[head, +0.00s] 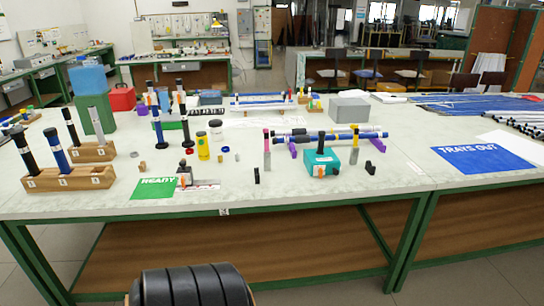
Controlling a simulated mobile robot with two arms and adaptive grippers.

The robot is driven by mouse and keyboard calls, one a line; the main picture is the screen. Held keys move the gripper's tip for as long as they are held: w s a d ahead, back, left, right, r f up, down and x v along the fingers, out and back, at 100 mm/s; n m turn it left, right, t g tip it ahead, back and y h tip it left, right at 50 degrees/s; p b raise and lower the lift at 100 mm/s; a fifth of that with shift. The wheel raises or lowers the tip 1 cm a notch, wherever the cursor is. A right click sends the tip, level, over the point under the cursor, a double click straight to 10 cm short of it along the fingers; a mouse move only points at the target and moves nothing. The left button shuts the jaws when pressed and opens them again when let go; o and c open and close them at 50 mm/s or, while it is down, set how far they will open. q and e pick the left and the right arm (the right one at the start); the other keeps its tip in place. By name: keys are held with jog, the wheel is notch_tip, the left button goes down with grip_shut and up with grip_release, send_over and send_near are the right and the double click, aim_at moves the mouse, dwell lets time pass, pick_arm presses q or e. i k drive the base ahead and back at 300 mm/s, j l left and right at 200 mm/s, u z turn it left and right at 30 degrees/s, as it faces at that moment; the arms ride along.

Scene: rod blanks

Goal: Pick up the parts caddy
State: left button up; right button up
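I cannot tell for sure which thing is the parts caddy. A teal box (322,163) with an upright black handle-like post and a small orange mark stands near the front middle of the table, and it may be the caddy. A blue-and-white rack (262,101) stands farther back. Neither of my grippers shows in the head view, so nothing is seen touching these things.
The teal box has rods (335,134) on purple supports behind it and small upright tools beside it. Wooden blocks (68,180) with rods stand at left. A green READY mat (154,188) and blue TRAYS OUT mat (486,159) lie on the pale table (395,185).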

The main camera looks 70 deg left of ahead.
aim_at(321, 155)
jog(key=u, duration=1.75)
